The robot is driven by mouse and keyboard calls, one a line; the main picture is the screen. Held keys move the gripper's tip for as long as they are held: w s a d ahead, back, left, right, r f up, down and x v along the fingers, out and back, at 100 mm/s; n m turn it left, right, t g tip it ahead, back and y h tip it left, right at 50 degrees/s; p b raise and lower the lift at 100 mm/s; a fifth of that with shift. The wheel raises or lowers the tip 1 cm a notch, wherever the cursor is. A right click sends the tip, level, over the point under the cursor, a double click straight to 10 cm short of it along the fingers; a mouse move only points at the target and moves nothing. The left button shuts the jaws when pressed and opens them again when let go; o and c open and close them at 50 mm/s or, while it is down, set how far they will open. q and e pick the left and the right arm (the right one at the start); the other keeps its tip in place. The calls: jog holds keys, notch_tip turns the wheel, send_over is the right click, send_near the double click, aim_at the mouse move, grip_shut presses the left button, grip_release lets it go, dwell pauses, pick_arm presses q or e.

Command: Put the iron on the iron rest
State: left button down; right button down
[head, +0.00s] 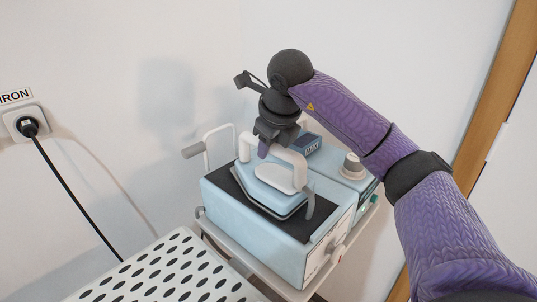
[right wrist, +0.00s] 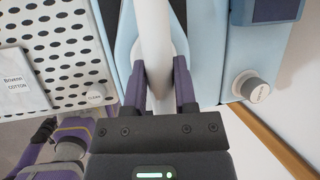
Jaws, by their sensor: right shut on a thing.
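The iron (head: 262,190) has a light blue body and a white handle (head: 292,160). It is level over the black pad of the iron rest (head: 325,222), on top of a light blue steam unit. I cannot tell whether its sole touches the pad or hovers just above it. My right gripper (head: 264,150) comes from above and is shut on the handle. In the right wrist view, the purple fingers of my right gripper (right wrist: 160,95) stand on both sides of the white handle (right wrist: 155,45).
A white perforated ironing board (head: 165,278) is at front left; it also shows in the right wrist view (right wrist: 65,45). A wall socket (head: 27,123) with a black cord is at far left. The white wall is close behind the unit. A wooden frame (head: 497,90) is at right.

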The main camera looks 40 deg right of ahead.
pick_arm(q)
jog(key=shift+a, duration=0.1)
pick_arm(e)
jog(key=shift+f, duration=0.1)
pick_arm(q)
jog(key=shift+f, duration=0.15)
pick_arm(e)
jog(key=shift+f, duration=0.15)
pick_arm(q)
jog(key=shift+w, duration=0.15)
pick_arm(e)
jog(key=shift+c, duration=2)
grip_release()
jog(key=shift+r, duration=0.3)
pick_arm(q)
jog(key=shift+t, duration=0.3)
jog(key=r+p, duration=0.1)
jog(key=w+d+r+p, duration=0.1)
jog(key=r+p, duration=0.2)
jog(key=shift+w+d+r+p, duration=0.15)
jog(key=shift+d+r+p, duration=0.05)
jog(key=shift+d+p, duration=0.15)
pick_arm(e)
jog(key=v, duration=1.1)
jog(key=shift+s+r, duration=0.15)
jog(key=shift+r, duration=0.15)
